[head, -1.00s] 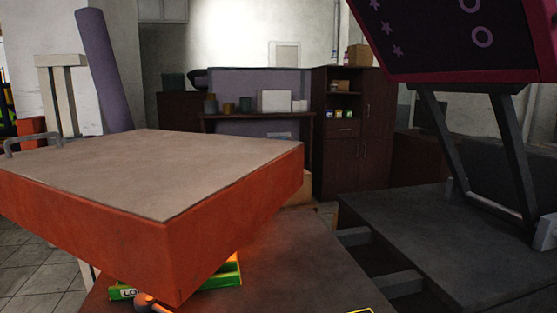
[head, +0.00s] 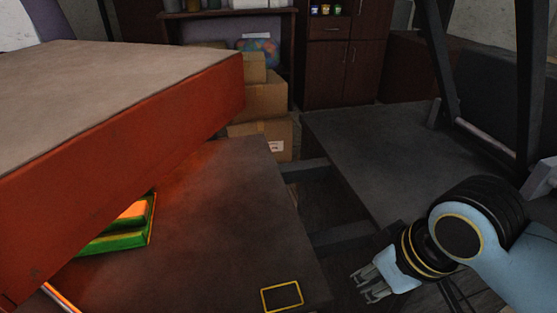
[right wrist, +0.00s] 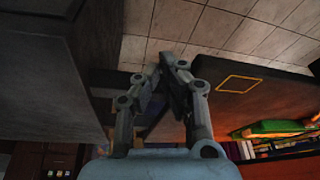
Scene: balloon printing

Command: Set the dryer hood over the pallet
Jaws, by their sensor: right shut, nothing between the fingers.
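The dryer hood (head: 130,130), which I take to be the big red-orange box with a grey top, fills the left of the head view. It sits above a dark board (head: 225,220), with orange glow under it. That board may be the pallet; I cannot tell for sure. A green, orange-lit object (head: 118,232) lies on the board, partly hidden by the hood. My right gripper (head: 362,285) is shut and empty, right of the board and apart from the hood. The right wrist view shows its closed fingers (right wrist: 172,62). My left gripper is not in view.
A yellow outlined rectangle (head: 282,296) marks the dark board's near right corner. A second dark platform (head: 400,150) with upright struts (head: 445,60) stands at the right, with a gap between. Cardboard boxes (head: 262,140) and a dark cabinet (head: 345,60) are behind.

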